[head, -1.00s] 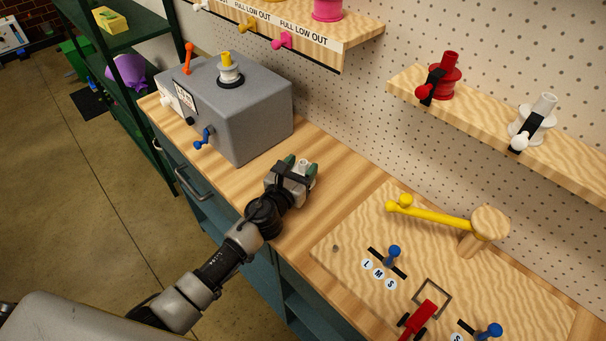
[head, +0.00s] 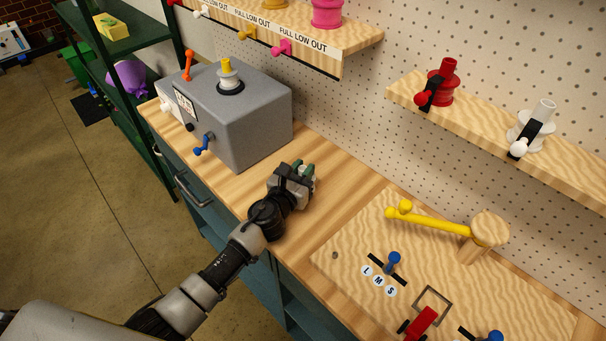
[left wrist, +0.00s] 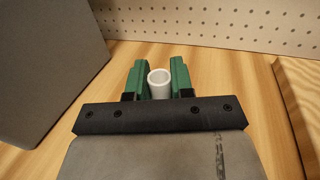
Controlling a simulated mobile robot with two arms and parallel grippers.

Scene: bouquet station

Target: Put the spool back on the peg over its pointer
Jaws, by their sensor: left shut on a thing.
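My left gripper (head: 303,172) is low over the wooden bench, right of the grey box. In the left wrist view, its green fingers (left wrist: 158,78) are shut on a white tube (left wrist: 159,84), seen from its open upper end. This looks like the top of a white spool; its lower part is hidden. In the head view, the gripper hides most of it. The upper left shelf (head: 360,38) has a white pointer (head: 201,12), a yellow pointer (head: 247,33) and a pink pointer (head: 282,47). A pink spool (head: 327,12) stands there. My right gripper is not in view.
The grey box (head: 262,110) carries a pale spool (head: 229,77) with a yellow top. The right shelf (head: 480,110) holds a red spool (head: 443,82) and a white spool (head: 532,127). A wooden board (head: 345,235) with a yellow lever (head: 435,218) lies to the right.

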